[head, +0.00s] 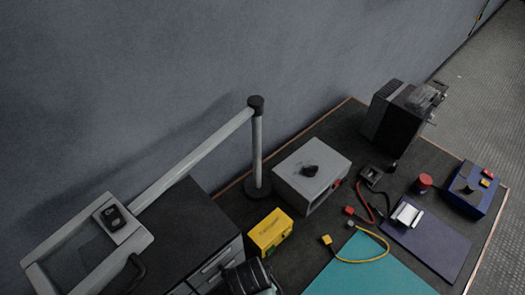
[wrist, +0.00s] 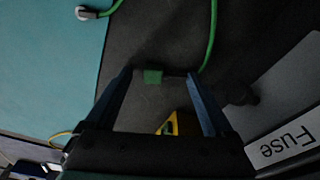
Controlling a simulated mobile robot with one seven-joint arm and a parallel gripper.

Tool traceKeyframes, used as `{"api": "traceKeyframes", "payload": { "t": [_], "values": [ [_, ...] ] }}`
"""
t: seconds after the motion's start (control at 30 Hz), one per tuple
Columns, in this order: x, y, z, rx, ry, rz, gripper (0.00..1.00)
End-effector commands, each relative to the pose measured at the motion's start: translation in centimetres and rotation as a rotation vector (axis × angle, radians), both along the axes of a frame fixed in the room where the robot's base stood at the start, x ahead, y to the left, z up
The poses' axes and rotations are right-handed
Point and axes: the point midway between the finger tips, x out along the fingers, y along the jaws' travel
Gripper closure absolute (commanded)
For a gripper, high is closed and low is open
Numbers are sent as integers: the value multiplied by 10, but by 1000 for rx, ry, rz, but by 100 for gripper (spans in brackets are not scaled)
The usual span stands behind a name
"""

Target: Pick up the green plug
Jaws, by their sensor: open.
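The green plug (wrist: 153,77) is a small green block on the dark bench surface in the wrist view. My gripper (wrist: 159,74) is open, with one blue finger on either side of the plug and visible space around it. A green cable (wrist: 211,36) runs up from near the right fingertip. Another green cable piece ends in a grey round connector (wrist: 84,13) on the teal mat (wrist: 50,70) at the upper left. I cannot tell how high the fingers are above the plug. I do not make out the green plug in the head view.
A grey box marked "Fuse" (wrist: 290,110) stands close to the right finger. A yellow box (head: 270,231) stands left of the grey box with a black knob (head: 325,160). A post (head: 257,150) rises behind. Yellow (head: 364,261) and red cables lie on the right.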

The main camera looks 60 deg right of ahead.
Motion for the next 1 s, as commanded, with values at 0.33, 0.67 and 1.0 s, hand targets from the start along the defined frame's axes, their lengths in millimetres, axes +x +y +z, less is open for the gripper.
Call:
{"api": "traceKeyframes", "payload": {
  "t": [0.33, 0.67, 1.0],
  "values": [
    [0, 0, 1, 0, 0, 0, 59],
    [0, 0, 1, 0, 0, 0, 100],
    [1, 0, 27, -3, -3, 0, 100]
  ]
}}
